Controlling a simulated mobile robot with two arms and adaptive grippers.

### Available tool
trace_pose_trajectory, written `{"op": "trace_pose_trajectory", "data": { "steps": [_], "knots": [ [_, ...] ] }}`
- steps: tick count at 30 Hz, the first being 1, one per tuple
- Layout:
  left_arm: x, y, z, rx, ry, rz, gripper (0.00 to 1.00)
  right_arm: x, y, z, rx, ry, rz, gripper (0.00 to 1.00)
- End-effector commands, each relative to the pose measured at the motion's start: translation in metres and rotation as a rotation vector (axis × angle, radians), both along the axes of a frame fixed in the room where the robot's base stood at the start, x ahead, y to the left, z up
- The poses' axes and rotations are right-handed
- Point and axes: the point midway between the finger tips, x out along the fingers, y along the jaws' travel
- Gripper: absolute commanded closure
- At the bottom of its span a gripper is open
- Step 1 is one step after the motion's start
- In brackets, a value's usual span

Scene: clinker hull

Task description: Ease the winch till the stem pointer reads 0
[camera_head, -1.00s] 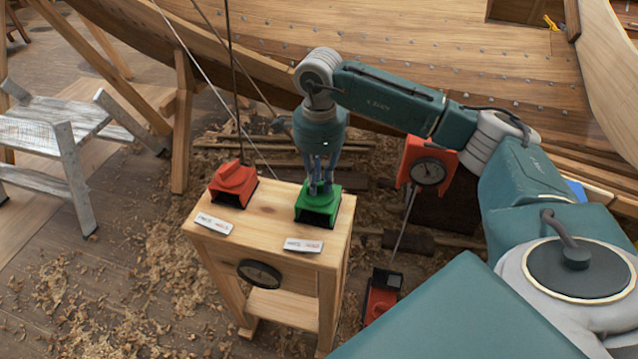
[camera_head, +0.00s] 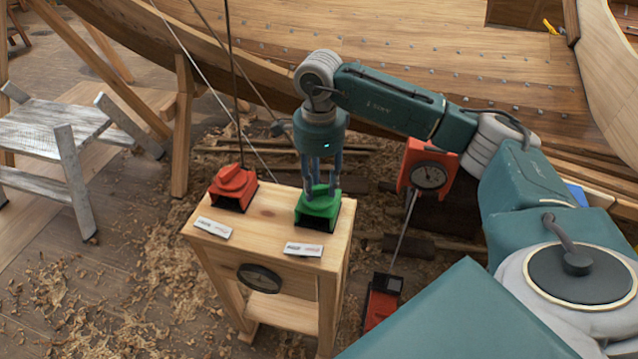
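A green winch block (camera_head: 318,213) sits on the right of the wooden stand's top (camera_head: 262,228). My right gripper (camera_head: 321,190) points straight down over it, its fingers reaching its top; whether they hold it I cannot tell. A red winch block (camera_head: 233,188) sits on the left of the stand with a dark line rising from it. A round dark dial (camera_head: 259,277) is on the stand's front; its reading is too small to tell. A red box with a round gauge (camera_head: 430,176) stands behind to the right; its needle is not readable. My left gripper is not in view.
White labels (camera_head: 304,249) lie before the blocks. A red device (camera_head: 382,299) stands on the floor, a thin rod rising from it toward the gauge. A grey step stool (camera_head: 60,130) is at left. The planked hull (camera_head: 440,60) fills the back.

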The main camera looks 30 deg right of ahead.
Motion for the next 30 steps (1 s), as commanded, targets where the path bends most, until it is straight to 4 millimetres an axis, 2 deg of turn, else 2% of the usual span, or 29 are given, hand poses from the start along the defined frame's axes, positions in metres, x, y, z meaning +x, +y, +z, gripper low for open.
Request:
{"op": "trace_pose_trajectory", "data": {
  "steps": [5, 12, 16, 21, 30],
  "knots": [
    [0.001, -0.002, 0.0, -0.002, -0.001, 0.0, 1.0, 0.001, 0.0, 0.027, 0.0, -0.005, 0.001, 0.65],
    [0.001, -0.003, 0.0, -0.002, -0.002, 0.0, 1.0, 0.002, 0.001, 0.079, 0.002, -0.007, 0.001, 0.65],
    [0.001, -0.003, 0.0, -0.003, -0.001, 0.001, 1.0, 0.001, 0.0, 0.1, 0.001, -0.005, 0.0, 0.65],
    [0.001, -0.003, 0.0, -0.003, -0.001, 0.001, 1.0, 0.001, 0.0, 0.115, 0.001, -0.004, 0.0, 0.65],
    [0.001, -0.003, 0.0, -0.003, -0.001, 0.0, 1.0, 0.001, 0.0, 0.118, 0.001, -0.003, 0.001, 0.65]
  ]
}}
